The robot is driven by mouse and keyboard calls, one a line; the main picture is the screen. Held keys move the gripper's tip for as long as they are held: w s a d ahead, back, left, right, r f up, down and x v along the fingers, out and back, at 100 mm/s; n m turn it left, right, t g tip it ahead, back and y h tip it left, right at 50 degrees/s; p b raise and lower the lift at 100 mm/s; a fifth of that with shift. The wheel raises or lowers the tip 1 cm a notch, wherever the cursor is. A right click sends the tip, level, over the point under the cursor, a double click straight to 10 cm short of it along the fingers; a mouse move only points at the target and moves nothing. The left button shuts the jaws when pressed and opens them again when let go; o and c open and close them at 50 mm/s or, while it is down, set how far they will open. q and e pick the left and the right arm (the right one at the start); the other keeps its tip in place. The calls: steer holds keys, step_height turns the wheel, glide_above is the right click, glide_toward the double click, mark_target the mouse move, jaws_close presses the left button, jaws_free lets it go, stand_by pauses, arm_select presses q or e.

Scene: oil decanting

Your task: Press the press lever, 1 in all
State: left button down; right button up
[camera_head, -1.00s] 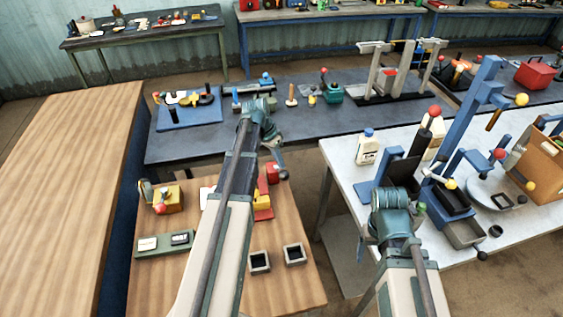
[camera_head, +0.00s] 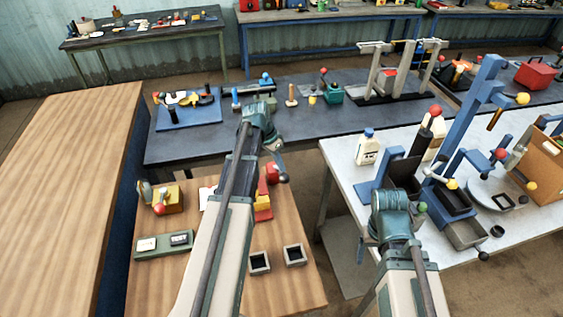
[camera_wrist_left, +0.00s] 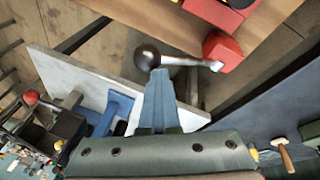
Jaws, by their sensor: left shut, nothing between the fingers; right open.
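A lever with a black ball knob (camera_wrist_left: 148,54) and a metal arm joins a red block (camera_wrist_left: 222,50) at the edge of the wooden table. This looks like the press lever. The red block also shows in the head view (camera_head: 272,173). My left gripper (camera_wrist_left: 159,78) is shut and empty, its fingertips right at the knob in the left wrist view. Whether they touch it, I cannot tell. In the head view my left gripper (camera_head: 279,160) reaches down over the table's right edge. My right gripper (camera_head: 388,225) is over the white table's front, its fingers mostly hidden by its wrist.
The wooden table (camera_head: 205,285) also holds a yellow device (camera_head: 167,199), a green panel (camera_head: 164,245) and two small square trays. A white table (camera_head: 345,165) with a blue stand (camera_head: 466,110) is at the right. A dark bench (camera_head: 300,130) lies behind.

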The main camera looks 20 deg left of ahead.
mark_target(282, 176)
arm_select(q)
steer(key=shift+s+d+f+b, duration=0.45)
steer(key=shift+s+f+b, duration=0.2)
steer(key=shift+f, duration=0.05)
steer(key=shift+s+d+f+b, duration=0.45)
steer(key=shift+s+f+b, duration=0.15)
steer(key=shift+f+b, duration=0.05)
stand_by(2.1)
steer(key=shift+w+r, duration=0.1)
stand_by(0.4)
steer(key=w+a+r+p, duration=0.4)
steer(key=w+r+p, duration=0.1)
steer(key=r+p, duration=0.1)
steer(key=shift+w+a, duration=0.15)
steer(key=shift+w, duration=0.1)
stand_by(1.0)
steer(key=shift+r, duration=0.15)
steer(key=w+a+r+p, duration=0.2)
steer(key=w+r+p, duration=0.1)
steer(key=shift+r+p, duration=0.1)
steer(key=shift+p, duration=0.2)
stand_by(0.9)
